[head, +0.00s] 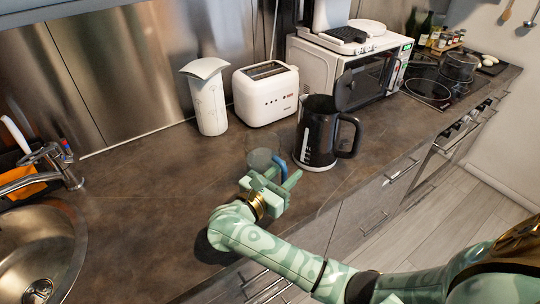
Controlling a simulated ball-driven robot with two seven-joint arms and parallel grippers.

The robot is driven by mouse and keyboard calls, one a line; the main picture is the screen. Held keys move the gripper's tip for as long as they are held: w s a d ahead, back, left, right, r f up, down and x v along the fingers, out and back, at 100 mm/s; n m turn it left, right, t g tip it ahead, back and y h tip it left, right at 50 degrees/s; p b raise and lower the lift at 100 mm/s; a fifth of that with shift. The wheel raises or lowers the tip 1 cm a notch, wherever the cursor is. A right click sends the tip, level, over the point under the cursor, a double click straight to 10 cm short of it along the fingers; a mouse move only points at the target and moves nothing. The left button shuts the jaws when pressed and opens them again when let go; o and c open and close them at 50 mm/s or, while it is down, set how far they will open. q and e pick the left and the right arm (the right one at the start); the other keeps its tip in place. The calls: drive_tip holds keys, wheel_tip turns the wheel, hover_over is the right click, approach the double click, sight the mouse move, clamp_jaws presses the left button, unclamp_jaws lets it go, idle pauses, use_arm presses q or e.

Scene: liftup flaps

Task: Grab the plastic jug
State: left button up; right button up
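A small see-through plastic jug (261,160) with a blue handle (281,167) stands on the dark countertop, left of the black kettle. My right gripper (281,177) is right in front of the jug, at its handle side. Its pale green fingers look spread, with the blue handle between or just beyond them; I cannot tell whether they touch it. The gripper hides the jug's lower front part. My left gripper is not in view.
A black kettle (317,134) stands close to the right of the jug. Behind are a white toaster (265,98), a white pitcher (209,100) and a microwave (333,70). A sink (40,250) is at left. The countertop (150,190) between sink and jug is clear.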

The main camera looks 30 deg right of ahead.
drive_tip(key=shift+d, duration=0.1)
drive_tip(key=shift+s+a, duration=0.15)
drive_tip(key=shift+a, duration=0.1)
drive_tip(key=shift+s+a+r, duration=0.1)
drive_tip(key=shift+a+r, duration=0.1)
drive_tip(key=c, duration=0.4)
clamp_jaws()
drive_tip(key=shift+d+f, duration=0.15)
idle(0.3)
